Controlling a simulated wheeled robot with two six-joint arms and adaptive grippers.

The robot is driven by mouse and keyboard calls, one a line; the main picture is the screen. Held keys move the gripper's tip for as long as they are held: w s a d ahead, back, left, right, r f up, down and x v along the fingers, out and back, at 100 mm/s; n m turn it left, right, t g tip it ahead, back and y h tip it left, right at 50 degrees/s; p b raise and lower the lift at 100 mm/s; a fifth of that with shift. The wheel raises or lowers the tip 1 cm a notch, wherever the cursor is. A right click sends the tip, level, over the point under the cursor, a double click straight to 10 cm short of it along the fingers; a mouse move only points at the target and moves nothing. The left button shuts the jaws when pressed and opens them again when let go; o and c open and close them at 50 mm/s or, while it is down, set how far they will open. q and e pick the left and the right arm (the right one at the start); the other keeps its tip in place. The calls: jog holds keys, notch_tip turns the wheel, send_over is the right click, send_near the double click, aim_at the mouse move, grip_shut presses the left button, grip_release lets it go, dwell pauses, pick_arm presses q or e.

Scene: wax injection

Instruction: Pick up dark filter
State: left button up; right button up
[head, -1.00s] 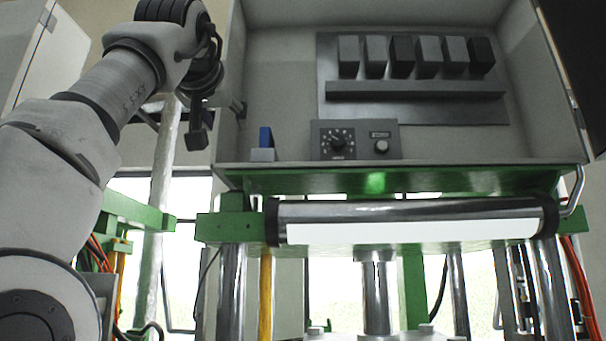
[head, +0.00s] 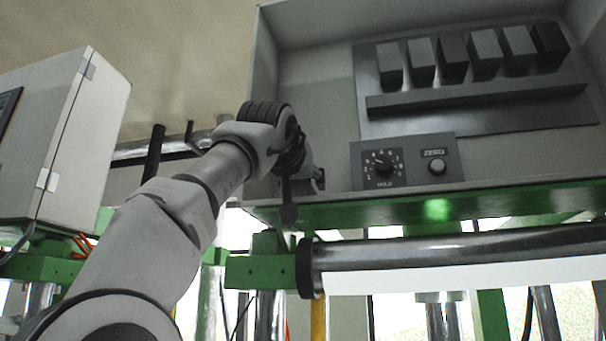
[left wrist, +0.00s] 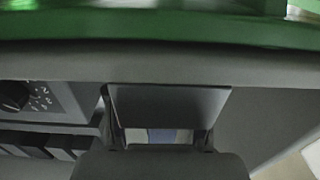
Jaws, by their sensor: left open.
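Several grey to near-black rectangular blocks stand in a row on the cabinet's back panel. The rightmost block (head: 551,44) looks darkest, and the third block (head: 454,56) is also dark; I cannot tell which one is the dark filter. My left gripper (head: 288,213) is at the cabinet's lower left front edge, well left of and below the row. It is open and empty. In the left wrist view, a small blue piece (left wrist: 161,136) shows through the gap between its fingers, apart from them. My right gripper is out of view.
A ledge (head: 478,97) runs under the blocks. Below it is a control box (head: 408,163) with two knobs. A green beam (head: 420,209) and a metal roller (head: 460,248) cross beneath the cabinet. A grey box (head: 70,140) stands at left.

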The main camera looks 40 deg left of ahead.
pick_arm(q)
jog(key=shift+s, duration=0.2)
jog(key=shift+c, duration=0.3)
grip_shut()
